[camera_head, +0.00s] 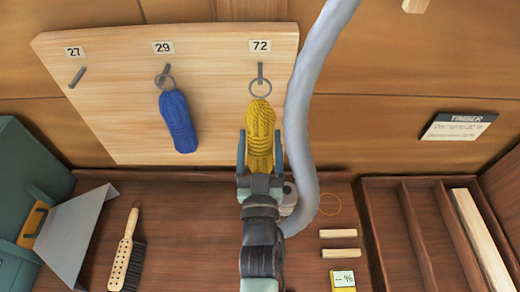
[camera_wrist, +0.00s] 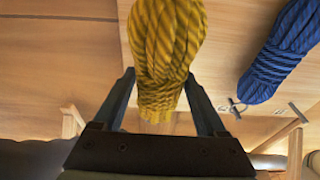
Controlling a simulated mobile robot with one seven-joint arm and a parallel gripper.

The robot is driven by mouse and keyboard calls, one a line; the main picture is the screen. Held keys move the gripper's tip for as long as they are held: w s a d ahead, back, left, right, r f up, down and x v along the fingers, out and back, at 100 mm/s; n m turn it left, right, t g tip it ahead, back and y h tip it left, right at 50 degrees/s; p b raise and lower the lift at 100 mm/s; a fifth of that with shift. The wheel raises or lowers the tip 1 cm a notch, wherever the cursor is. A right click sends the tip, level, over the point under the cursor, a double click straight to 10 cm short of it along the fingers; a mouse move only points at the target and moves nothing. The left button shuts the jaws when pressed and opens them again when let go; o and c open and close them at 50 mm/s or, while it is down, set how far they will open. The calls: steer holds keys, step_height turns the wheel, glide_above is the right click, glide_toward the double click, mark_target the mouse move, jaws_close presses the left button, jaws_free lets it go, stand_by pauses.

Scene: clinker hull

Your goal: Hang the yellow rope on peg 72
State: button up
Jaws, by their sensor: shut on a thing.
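The yellow rope (camera_head: 260,117) is a coiled bundle with a metal ring (camera_head: 251,91) at its top. My gripper (camera_head: 260,136) is shut on the bundle from below, one finger on each side; the rope also fills the middle of the wrist view (camera_wrist: 165,45) between the fingers (camera_wrist: 159,76). Peg 72 (camera_head: 260,69) sticks out of the pale board under the label 72 (camera_head: 260,46). The ring's top overlaps the peg's lower end in the head view. I cannot tell whether the ring is around the peg or just in front of it.
A blue rope (camera_head: 178,122) hangs by its ring on peg 29 (camera_head: 164,70). Peg 27 (camera_head: 77,77) is bare. A grey hose (camera_head: 298,120) runs close right of my gripper. A brush (camera_head: 127,252), wood blocks (camera_head: 338,233) and a divided tray (camera_head: 405,184) lie below.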

steer(key=shift+w+f+b, duration=0.1)
steer(key=shift+w+b, duration=0.4)
steer(key=shift+w, duration=0.35)
steer(key=shift+w+f+b, duration=0.25)
steer(key=shift+w+b, duration=0.35)
steer(key=shift+b, duration=0.25)
steer(key=o, duration=1.5)
steer(key=shift+f, duration=0.1)
steer(key=s+b, duration=0.1)
steer(key=s, duration=0.2)
steer(key=s+f, duration=0.1)
steer(key=s, duration=0.3)
steer(key=s+f+b, duration=0.1)
steer(key=s, duration=0.3)
steer(key=shift+s+f+b, duration=0.1)
steer(key=shift+b, duration=0.25)
steer(key=shift+s, duration=0.8)
